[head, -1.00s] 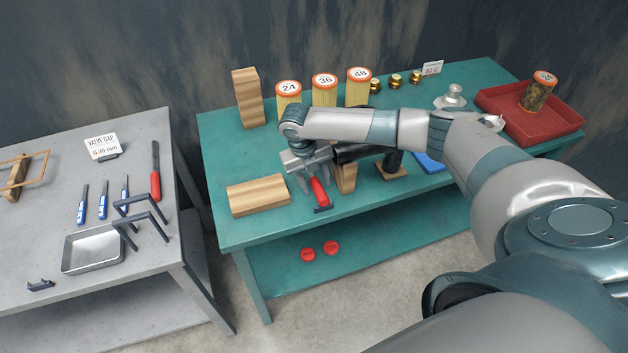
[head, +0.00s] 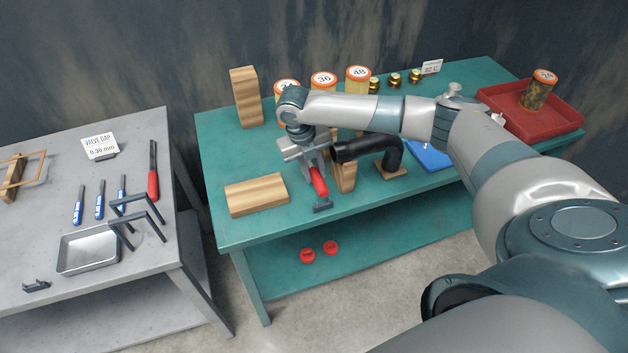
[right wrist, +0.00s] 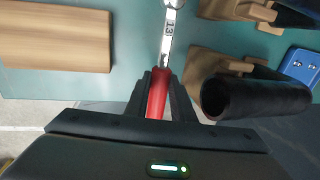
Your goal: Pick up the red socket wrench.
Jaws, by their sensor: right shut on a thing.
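The red socket wrench (head: 319,183) is at the front of the green table, held by its red handle in my right gripper (head: 314,172). In the right wrist view the gripper fingers (right wrist: 160,95) are closed on both sides of the red handle (right wrist: 157,97). A silver shaft marked 13 (right wrist: 171,35) extends from the handle over the table top. In the head view the gripper hides part of the wrench, and I cannot tell how far it is above the table. My left gripper is out of view.
A wooden block (head: 257,194) lies left of the gripper. A black elbow pipe (head: 385,150) stands close on its right. Filter cans (head: 358,75) and an upright block (head: 246,97) are behind. A red tray (head: 535,128) is at right; a grey table (head: 110,200) is at left.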

